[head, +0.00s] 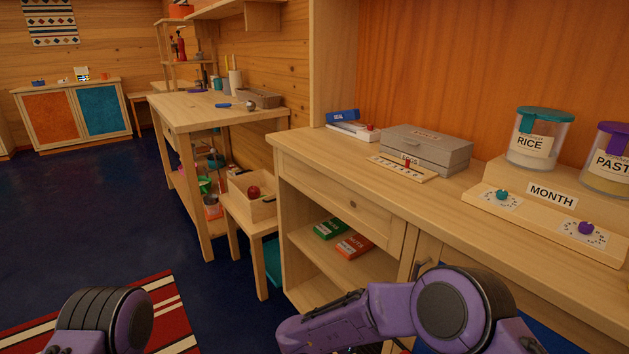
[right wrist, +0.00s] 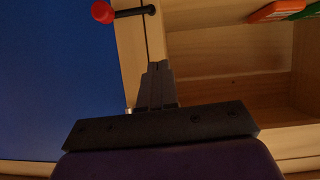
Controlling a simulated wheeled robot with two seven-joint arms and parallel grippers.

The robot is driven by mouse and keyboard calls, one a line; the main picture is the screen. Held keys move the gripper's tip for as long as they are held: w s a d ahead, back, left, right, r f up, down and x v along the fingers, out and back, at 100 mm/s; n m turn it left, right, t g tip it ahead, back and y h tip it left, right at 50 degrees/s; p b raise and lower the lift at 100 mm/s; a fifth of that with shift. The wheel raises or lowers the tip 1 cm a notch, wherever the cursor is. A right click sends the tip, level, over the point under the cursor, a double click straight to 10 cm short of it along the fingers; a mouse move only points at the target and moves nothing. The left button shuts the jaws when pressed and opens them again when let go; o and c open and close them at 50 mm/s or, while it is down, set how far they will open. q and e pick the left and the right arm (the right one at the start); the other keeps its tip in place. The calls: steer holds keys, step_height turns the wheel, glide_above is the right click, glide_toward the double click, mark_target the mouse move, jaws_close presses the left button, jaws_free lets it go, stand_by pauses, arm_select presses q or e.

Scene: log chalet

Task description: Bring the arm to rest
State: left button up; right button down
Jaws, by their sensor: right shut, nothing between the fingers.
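My right gripper (right wrist: 158,68) shows in the right wrist view with its two dark fingers together and nothing between them. It points toward a wooden edge of the cabinet, with an open shelf to its right. I cannot tell whether the fingertips touch the wood. In the head view my purple right arm (head: 390,310) reaches in from the lower right, in front of the wooden counter cabinet (head: 340,190); its gripper is not seen there. Only a rounded part of my left arm (head: 105,322) shows at the lower left, and the left gripper is out of view.
A red knob (right wrist: 103,12) on a dark rod is near the right fingers. Green (head: 331,228) and orange (head: 354,245) boxes lie on the cabinet shelf. The counter holds a grey case (head: 428,150) and a rice jar (head: 538,140). Dark blue floor (head: 80,210) is open at left.

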steer(key=s+d+f+n+y, duration=0.1)
steer(key=s+d+f+y, duration=0.1)
steer(key=s+d+f, duration=0.35)
steer(key=s+d+f+n+y, duration=0.1)
steer(key=s+d+f+y, duration=0.2)
steer(key=s+f, duration=0.45)
steer(key=s+d+f+n+y, duration=0.15)
steer(key=s+d+f, duration=0.25)
steer(key=s, duration=0.5)
steer(key=s+d+g, duration=0.3)
steer(key=s+d, duration=0.2)
steer(key=s, duration=0.7)
step_height(320, 180, up, 13)
steer(key=p, duration=1.3)
steer(key=shift+s+d+g, duration=0.3)
steer(key=shift+d, duration=0.15)
steer(key=shift+y, duration=0.25)
